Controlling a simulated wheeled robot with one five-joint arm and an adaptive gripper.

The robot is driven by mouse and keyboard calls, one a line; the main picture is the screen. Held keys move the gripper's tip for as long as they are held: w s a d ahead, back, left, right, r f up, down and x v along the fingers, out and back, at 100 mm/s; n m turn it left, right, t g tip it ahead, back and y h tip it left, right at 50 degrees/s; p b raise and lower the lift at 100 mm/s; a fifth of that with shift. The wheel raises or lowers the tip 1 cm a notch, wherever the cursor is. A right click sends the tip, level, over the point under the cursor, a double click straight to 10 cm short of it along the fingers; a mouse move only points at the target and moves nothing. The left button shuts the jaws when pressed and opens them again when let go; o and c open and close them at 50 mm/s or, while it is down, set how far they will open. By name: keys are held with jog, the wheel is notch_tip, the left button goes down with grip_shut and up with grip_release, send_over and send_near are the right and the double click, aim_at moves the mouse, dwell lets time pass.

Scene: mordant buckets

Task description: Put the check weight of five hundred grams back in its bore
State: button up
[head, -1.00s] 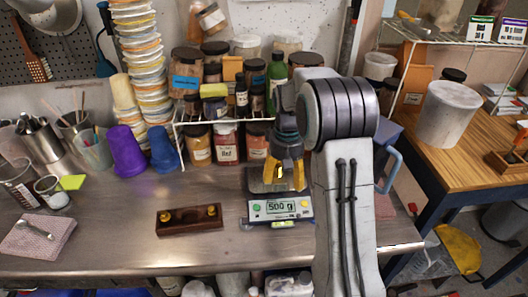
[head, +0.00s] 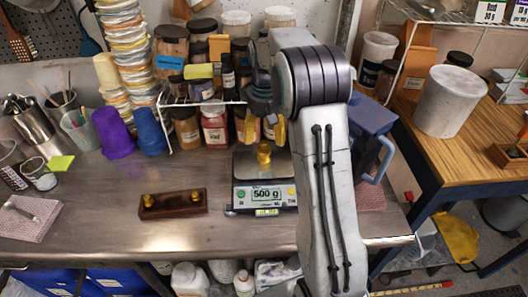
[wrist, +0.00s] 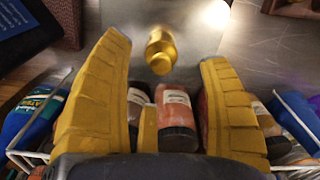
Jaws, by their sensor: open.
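The brass check weight (head: 264,155) stands upright on the metal pan (head: 243,165) of the scale (head: 262,197), whose display reads 500 g. The weight also shows in the wrist view (wrist: 161,52), between and beyond the fingers. My gripper (head: 266,138) is open and empty, its yellow fingers just above and behind the weight; I cannot tell the exact gap. A dark wooden block (head: 172,210) lies left of the scale, with two brass knobbed weights in it, one near each end. A bore between them is not clearly visible.
A wire rack with pigment jars (head: 214,125) stands close behind the scale. Purple (head: 112,135) and blue (head: 150,132) cups stand at back left. A blue box with a handle (head: 370,130) is right of my arm. The steel bench front is clear.

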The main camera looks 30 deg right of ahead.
aim_at(264, 142)
jog(key=shift+w+f+p, duration=0.2)
jog(key=shift+f+p, duration=0.35)
jog(key=shift+f, duration=2.35)
jog(key=c, duration=1.4)
